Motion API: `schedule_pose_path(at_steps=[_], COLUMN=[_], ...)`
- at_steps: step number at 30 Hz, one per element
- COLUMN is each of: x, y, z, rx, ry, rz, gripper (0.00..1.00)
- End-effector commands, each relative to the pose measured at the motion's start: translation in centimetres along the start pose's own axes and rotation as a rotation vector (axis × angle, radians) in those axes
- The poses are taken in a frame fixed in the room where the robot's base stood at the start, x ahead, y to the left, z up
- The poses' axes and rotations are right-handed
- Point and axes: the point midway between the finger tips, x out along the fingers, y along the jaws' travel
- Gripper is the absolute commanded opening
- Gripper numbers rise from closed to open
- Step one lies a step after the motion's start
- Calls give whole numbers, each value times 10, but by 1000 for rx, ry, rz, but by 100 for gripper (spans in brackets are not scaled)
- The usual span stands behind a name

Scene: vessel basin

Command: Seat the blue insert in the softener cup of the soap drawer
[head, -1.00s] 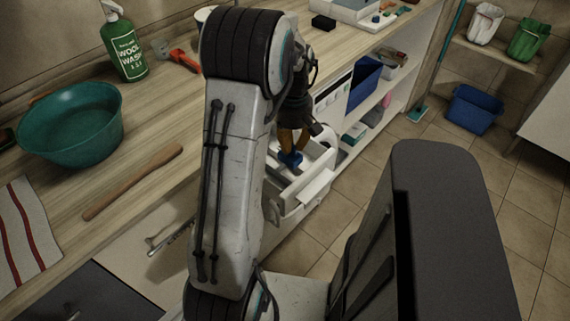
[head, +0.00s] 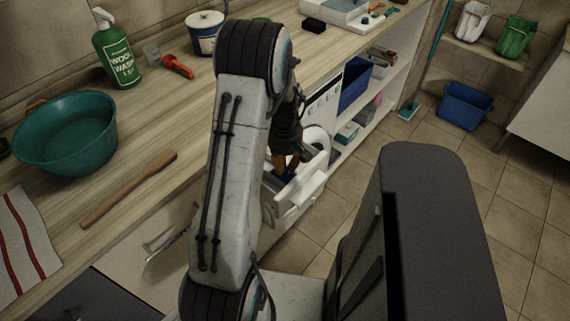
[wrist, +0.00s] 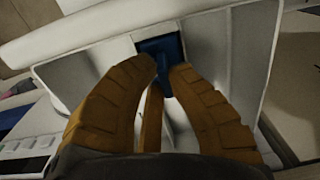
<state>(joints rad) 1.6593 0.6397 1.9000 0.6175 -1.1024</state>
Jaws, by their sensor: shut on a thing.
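The white soap drawer (head: 301,194) is pulled out of the machine under the counter, beyond my arm. In the wrist view its pale compartments and dividing walls (wrist: 255,45) lie below my fingers. My gripper (wrist: 166,74) has its orange fingers closed on the blue insert (wrist: 161,47), which sits between the walls of a middle compartment. In the head view my gripper (head: 285,162) reaches down into the drawer, and only a bit of blue shows. The fingers hide the insert's lower part, so I cannot tell whether it is fully down.
The counter above holds a teal basin (head: 66,133), a green wash bottle (head: 117,55), a wooden stick (head: 130,188) and a white pail (head: 206,32). Shelves with a blue bin (head: 356,84) stand beyond the drawer. The tiled floor to the right has free room.

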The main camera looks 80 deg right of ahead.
Motion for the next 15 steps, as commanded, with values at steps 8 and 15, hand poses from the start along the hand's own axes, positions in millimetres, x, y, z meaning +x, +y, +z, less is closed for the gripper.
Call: schedule_pose_path(at_steps=[8, 15], x=[3, 2], y=[0, 0], z=[0, 0], rx=[0, 0], ry=[0, 0], rz=[0, 0], gripper=[15, 31])
